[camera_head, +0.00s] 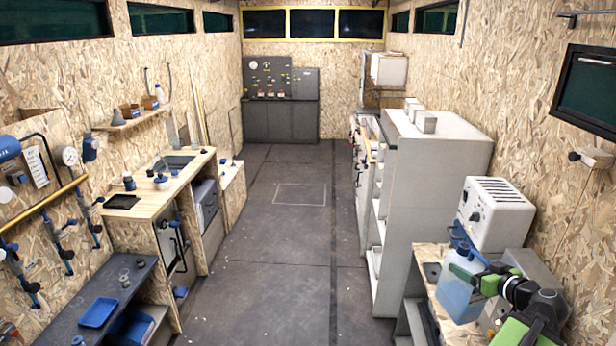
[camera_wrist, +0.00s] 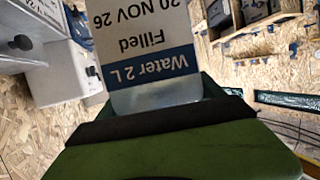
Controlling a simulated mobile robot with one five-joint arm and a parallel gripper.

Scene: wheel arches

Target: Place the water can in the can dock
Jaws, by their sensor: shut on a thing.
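The water can (camera_head: 459,294) is a translucent blue container with a blue handle at its top, at the lower right of the head view. My green and black gripper (camera_head: 470,277) is shut on it. In the wrist view, the water can (camera_wrist: 150,98) fills the upper middle, with a label reading "Water 2 L", "Filled" and "20 NOV 26" upside down. My green gripper (camera_wrist: 180,150) spans the bottom there. The can looks close to upright at the bench; whether it touches the top is unclear. I cannot pick out the can dock for certain.
A wooden-topped bench (camera_head: 430,256) stands under the can, with a white box with knobs (camera_head: 495,214) behind it. A tall grey cabinet (camera_head: 437,165) stands beyond. The left side has a wooden counter (camera_head: 160,203) and a dark bench (camera_head: 130,290). The middle floor is clear.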

